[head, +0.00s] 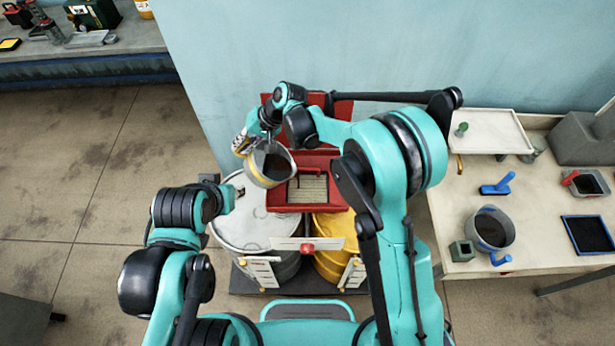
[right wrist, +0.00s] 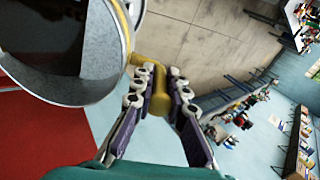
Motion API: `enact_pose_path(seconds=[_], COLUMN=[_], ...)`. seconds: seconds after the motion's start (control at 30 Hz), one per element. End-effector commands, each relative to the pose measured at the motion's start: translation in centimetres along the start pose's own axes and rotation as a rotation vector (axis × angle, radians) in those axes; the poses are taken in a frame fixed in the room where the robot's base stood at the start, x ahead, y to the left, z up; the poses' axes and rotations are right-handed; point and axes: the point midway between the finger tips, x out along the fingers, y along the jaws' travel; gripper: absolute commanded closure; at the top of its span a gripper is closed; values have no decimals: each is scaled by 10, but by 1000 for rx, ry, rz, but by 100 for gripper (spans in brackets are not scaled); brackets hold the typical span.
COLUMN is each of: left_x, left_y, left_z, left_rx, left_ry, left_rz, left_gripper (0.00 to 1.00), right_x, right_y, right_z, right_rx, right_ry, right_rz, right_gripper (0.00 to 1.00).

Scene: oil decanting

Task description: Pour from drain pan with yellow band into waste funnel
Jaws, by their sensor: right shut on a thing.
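The grey drain pan with the yellow band (head: 256,168) is in the air at the left edge of the red waste funnel (head: 333,199). It looks tilted toward the funnel, with a dark inside. My right gripper (head: 246,143) is shut on the pan's yellow handle. In the right wrist view, the pan (right wrist: 68,92) is at upper left, and the fingers (right wrist: 163,92) close around the yellow handle (right wrist: 155,62). The funnel is a square red box with a grate inside and a raised red lid behind. No stream shows. My left arm is low at left; its gripper does not show clearly.
The funnel sits above a grey-white drum (head: 240,222) and a yellow drum (head: 333,268). On the right table (head: 455,205) stand a blue-banded pan (head: 490,230), a blue tool (head: 496,186) and trays. A blue wall (head: 390,50) is behind. The floor at left is clear.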

Motion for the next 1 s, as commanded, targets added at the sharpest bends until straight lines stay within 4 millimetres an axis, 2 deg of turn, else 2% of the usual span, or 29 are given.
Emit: enact_pose_path(seconds=[1.0], left_x=[2], left_y=[0], left_z=[1], left_rx=[0], left_ry=[0], left_rz=[0], left_gripper=[67], right_x=[-10], right_y=[6], right_z=[1], right_rx=[1], right_ry=[11], right_rz=[-65], right_gripper=[100])
